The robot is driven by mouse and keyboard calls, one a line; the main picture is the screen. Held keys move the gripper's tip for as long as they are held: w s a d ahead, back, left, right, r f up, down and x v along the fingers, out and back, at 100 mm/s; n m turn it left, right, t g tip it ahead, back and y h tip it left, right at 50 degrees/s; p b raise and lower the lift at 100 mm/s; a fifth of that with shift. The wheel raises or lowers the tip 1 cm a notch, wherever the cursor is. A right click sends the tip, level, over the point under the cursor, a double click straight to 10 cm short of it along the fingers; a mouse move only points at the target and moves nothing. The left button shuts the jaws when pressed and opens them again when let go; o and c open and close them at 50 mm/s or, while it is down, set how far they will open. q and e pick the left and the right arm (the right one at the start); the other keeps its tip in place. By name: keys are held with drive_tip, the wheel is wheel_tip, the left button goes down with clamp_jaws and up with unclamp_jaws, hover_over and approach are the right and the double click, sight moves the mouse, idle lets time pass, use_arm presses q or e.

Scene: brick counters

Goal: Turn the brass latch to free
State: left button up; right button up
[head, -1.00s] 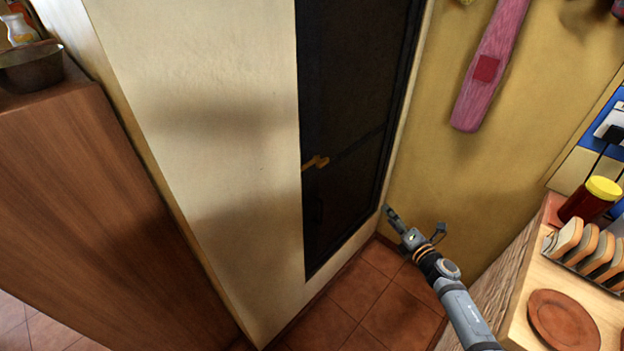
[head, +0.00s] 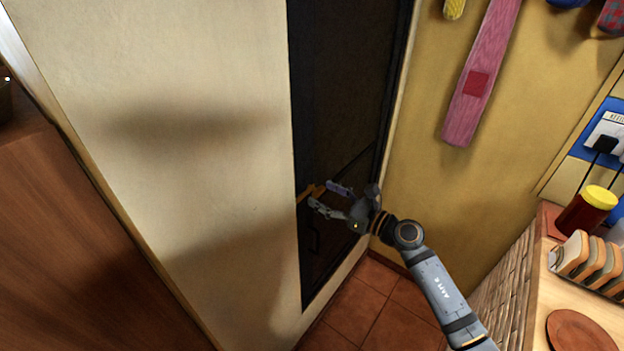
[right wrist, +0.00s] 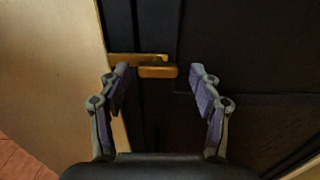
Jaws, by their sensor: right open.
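The brass latch (head: 311,192) sits at the left edge of the dark door (head: 345,85), by the pale wall. In the right wrist view the latch (right wrist: 155,71) shows as a brass bar lying level across the door edge, with a second brass piece behind it. My right gripper (head: 322,196) is open in front of the latch. In the right wrist view its two fingers (right wrist: 160,82) are spread, with the latch bar just beyond the gap between their tips. I cannot tell whether a finger touches it. My left gripper is not in view.
A pale wall (head: 170,110) stands left of the door, and a yellow wall (head: 430,195) right of it. A wooden counter at the right holds a toast rack (head: 590,262), a yellow-lidded jar (head: 588,210) and a brown plate (head: 580,335). A tiled floor (head: 365,300) lies below.

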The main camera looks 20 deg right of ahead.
drive_tip(key=shift+w+a+r, duration=0.1)
drive_tip(key=shift+w+a, duration=0.15)
drive_tip(key=shift+a, duration=0.05)
drive_tip(key=shift+s, duration=0.15)
drive_tip(key=shift+c, duration=1.6)
drive_tip(key=c, duration=0.8)
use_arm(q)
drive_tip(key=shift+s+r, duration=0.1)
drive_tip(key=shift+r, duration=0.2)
use_arm(e)
drive_tip(key=shift+r, duration=0.1)
drive_tip(key=shift+c, duration=0.2)
